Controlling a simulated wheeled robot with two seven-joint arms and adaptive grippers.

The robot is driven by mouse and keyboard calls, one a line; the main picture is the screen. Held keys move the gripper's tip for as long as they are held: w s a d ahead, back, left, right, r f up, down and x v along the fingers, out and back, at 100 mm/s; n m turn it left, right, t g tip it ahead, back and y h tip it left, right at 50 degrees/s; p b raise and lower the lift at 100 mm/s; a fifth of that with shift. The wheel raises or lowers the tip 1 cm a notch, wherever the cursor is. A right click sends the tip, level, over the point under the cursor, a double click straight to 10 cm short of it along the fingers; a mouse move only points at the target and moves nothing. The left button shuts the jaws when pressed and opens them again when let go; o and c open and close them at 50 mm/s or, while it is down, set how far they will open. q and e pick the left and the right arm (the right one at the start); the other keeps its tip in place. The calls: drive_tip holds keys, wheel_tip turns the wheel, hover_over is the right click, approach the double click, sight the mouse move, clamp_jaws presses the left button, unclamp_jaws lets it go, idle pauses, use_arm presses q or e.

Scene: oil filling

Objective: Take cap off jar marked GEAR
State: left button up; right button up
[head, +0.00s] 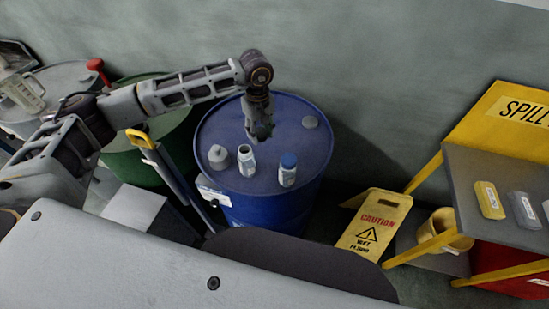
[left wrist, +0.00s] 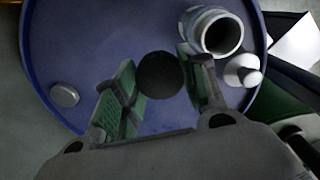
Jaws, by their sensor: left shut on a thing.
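My left gripper (head: 260,132) is above the blue drum (head: 210,178), its fingers pointing down. In the left wrist view its green-padded fingers (left wrist: 160,88) are shut on a dark round cap (left wrist: 160,74), clear of any jar. An open white jar (head: 246,163) stands upright on the drum near the gripper. Its bare mouth shows in the left wrist view (left wrist: 213,34). A second jar with a blue cap (head: 288,170) stands to its right. The labels are too small to read, so I cannot tell which says GEAR. My right gripper is out of view.
A grey-white bottle (head: 218,157) stands left of the open jar. A round bung (head: 310,122) is at the drum's back right. A yellow caution sign (head: 373,222) and a spill cart (head: 480,160) are to the right. A green drum (head: 150,150) is left.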

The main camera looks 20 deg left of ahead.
use_arm(q)
drive_tip(key=n, duration=0.1)
drive_tip(key=d+n, duration=0.1)
drive_tip(key=n, duration=0.1)
drive_tip(key=n+b, duration=0.1)
drive_tip(key=n, duration=0.1)
drive_tip(key=shift+s+d+f, duration=0.15)
drive_tip(key=shift+s+f, duration=0.1)
drive_tip(key=shift+f, duration=0.1)
drive_tip(key=shift+s+d+f+n+b, duration=0.2)
drive_tip(key=shift+d+n+b, duration=0.35)
drive_tip(key=shift+n, duration=2.05)
drive_tip(key=shift+s+d+f+n+b, duration=0.15)
drive_tip(key=shift+d+f+n+b, duration=0.4)
drive_tip(key=shift+n, duration=2.05)
drive_tip(key=shift+s+d+r+n+b, duration=0.15)
drive_tip(key=shift+d+n+b, duration=0.4)
drive_tip(key=shift+n, duration=2.05)
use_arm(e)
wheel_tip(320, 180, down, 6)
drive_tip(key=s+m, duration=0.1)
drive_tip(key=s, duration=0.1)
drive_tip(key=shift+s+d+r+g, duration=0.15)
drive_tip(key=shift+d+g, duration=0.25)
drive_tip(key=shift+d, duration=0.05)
use_arm(q)
drive_tip(key=shift+a, duration=0.2)
drive_tip(key=shift+f, duration=0.1)
